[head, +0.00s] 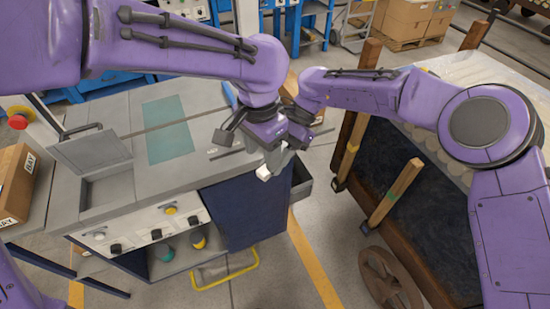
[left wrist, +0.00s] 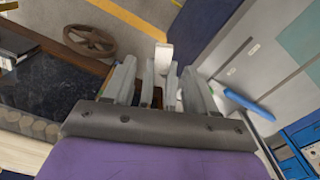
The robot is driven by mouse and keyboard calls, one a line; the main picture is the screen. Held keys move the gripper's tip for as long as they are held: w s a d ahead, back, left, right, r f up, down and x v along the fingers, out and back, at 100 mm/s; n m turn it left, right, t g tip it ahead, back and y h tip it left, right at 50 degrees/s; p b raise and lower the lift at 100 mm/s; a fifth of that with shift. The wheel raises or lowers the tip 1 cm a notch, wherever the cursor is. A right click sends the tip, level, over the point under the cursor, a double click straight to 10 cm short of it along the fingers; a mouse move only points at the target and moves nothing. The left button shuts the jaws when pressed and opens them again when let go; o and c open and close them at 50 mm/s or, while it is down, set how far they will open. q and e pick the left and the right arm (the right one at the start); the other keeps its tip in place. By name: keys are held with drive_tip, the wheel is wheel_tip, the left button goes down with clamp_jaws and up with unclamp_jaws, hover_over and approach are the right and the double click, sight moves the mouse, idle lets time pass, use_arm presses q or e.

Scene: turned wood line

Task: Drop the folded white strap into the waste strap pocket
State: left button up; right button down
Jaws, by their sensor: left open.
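My left gripper (head: 262,150) is open above the right end of the workbench. In the left wrist view its fingers (left wrist: 160,82) stand apart. A small white piece, which looks like the folded strap (head: 263,174), shows just below the gripper; in the left wrist view the white piece (left wrist: 163,56) shows beyond the fingertips. I cannot tell whether anything grips it. A dark grey open pocket (head: 302,184), likely the waste strap pocket, is on the cabinet's right side, right of the white piece. My right arm reaches in close to the left gripper; its fingers cannot be made out clearly.
The workbench (head: 200,165) has a teal mat (head: 167,130) and a sunken tray at left. A dark cart (head: 375,190) with wooden posts and a wheel (head: 391,281) stands at right. Floor with a yellow line lies between them. My two arms are crowded together.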

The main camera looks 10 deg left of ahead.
use_arm(q)
wheel_tip(320, 180, up, 5)
use_arm(e)
drive_tip(key=shift+w+a, duration=0.1)
use_arm(q)
drive_tip(key=s+a+f+n+h, duration=0.1)
drive_tip(key=s+a+f+n, duration=0.15)
drive_tip(key=f, duration=0.75)
drive_tip(key=s+a+f+n, duration=0.1)
drive_tip(key=a+f+n, duration=0.3)
drive_tip(key=f, duration=0.7)
drive_tip(key=s+a+f+n+h, duration=0.1)
drive_tip(key=a+f+n, duration=0.2)
drive_tip(key=f, duration=0.7)
drive_tip(key=s+a+f+n+t+y, duration=0.1)
drive_tip(key=s+a+f+n+y, duration=0.1)
drive_tip(key=s+a+f, duration=0.2)
drive_tip(key=s+a+f+n+t+y, duration=0.2)
drive_tip(key=s+a+f, duration=0.3)
drive_tip(key=s+a, duration=0.5)
drive_tip(key=s+n+y, duration=0.1)
drive_tip(key=s, duration=0.2)
drive_tip(key=shift+s, duration=0.4)
